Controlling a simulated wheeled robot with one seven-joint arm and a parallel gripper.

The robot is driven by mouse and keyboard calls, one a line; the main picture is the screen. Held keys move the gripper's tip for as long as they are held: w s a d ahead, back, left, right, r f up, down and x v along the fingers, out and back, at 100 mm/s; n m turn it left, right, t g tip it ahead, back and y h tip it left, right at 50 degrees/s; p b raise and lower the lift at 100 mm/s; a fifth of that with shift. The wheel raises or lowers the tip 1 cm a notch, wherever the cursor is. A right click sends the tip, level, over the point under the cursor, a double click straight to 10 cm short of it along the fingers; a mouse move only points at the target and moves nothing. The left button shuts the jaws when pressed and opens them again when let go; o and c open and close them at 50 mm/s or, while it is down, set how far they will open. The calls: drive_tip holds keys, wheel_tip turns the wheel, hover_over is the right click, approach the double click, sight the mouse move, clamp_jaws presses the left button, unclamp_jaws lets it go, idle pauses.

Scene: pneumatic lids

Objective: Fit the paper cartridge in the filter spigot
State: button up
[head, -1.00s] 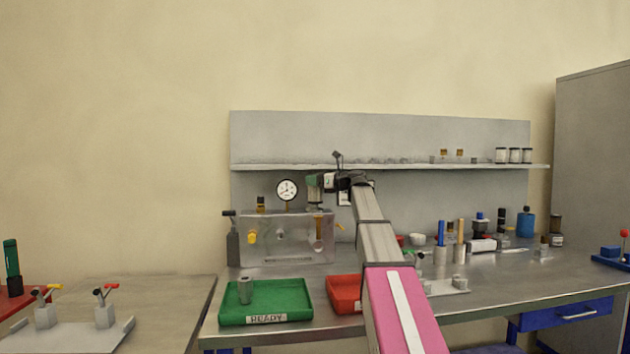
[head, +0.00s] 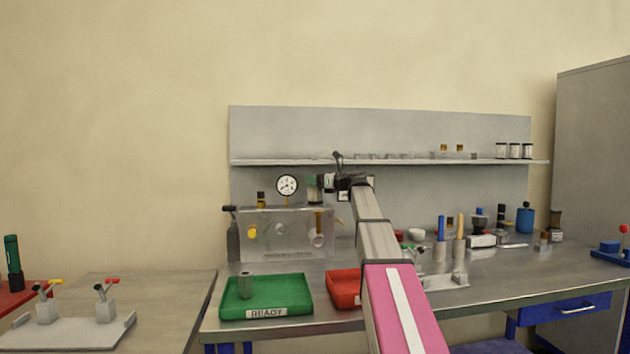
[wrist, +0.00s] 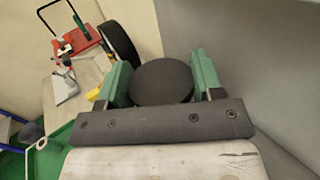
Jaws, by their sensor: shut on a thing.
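My gripper (wrist: 161,83) has its green fingers closed on the sides of a round, dark-topped piece (wrist: 161,80), which I take to be the paper cartridge. The wrist view shows only its top face; its lower part is hidden. In the head view my gripper (head: 314,187) is small, above the right part of a clear box (head: 285,218) on the bench, right of the gauge. I cannot make out the filter spigot under the held piece, nor whether the two touch.
A round gauge (head: 287,185) and an amber-topped piece (head: 261,199) stand at the box's top, left of my gripper. A green READY tray (head: 290,296) holds a grey cylinder (head: 245,285). A red tray (head: 343,300) lies beside it. A shelf (head: 390,161) runs behind.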

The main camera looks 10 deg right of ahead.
drive_tip(key=shift+f, duration=0.1)
drive_tip(key=o, duration=1)
drive_tip(key=shift+s+d, duration=0.1)
drive_tip(key=v, duration=1)
drive_tip(key=shift+s+d, duration=0.15)
drive_tip(key=shift+d, duration=0.1)
drive_tip(key=shift+f, duration=0.1)
